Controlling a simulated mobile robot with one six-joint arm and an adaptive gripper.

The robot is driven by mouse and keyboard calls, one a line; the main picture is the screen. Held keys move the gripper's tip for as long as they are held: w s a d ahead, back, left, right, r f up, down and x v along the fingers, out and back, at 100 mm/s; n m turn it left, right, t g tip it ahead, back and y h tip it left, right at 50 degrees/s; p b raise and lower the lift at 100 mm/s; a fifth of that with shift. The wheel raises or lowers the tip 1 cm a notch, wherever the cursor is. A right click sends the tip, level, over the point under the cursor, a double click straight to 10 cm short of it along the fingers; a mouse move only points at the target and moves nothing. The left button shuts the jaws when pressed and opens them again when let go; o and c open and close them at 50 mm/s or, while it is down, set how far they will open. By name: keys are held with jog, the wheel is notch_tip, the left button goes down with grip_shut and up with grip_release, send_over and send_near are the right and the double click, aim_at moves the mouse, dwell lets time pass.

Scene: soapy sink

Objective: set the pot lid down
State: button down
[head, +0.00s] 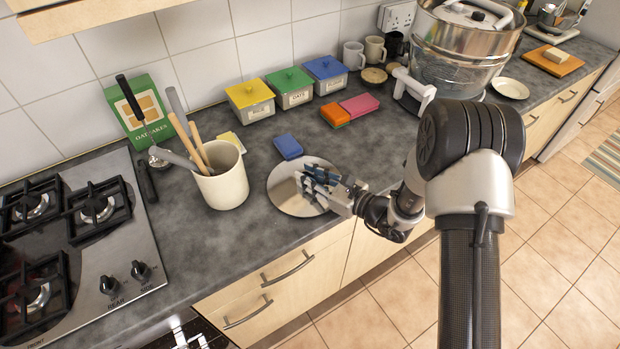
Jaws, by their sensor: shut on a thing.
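The pot lid (288,198) is a round, shiny grey disc at the middle of the counter, right of the utensil crock. It looks about level. My gripper (318,184) reaches in from the right over the lid and is shut on it near its middle. The fingers hide the knob and part of the lid's right side. I cannot tell whether the lid touches the counter or hangs just above it.
A cream crock (222,180) with utensils stands close left of the lid. A blue sponge (288,146) lies just behind it. Pink and orange sponges (358,105) lie farther back. The gas hob (75,240) is at left. Counter space (365,160) behind my gripper is clear.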

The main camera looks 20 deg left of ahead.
jog(key=c, duration=1.9)
grip_release()
jog(key=shift+f, duration=0.15)
jog(key=o, duration=0.5)
jog(key=shift+r, duration=0.25)
jog(key=p+v, duration=0.2)
jog(key=v, duration=1)
jog(key=shift+s, duration=0.1)
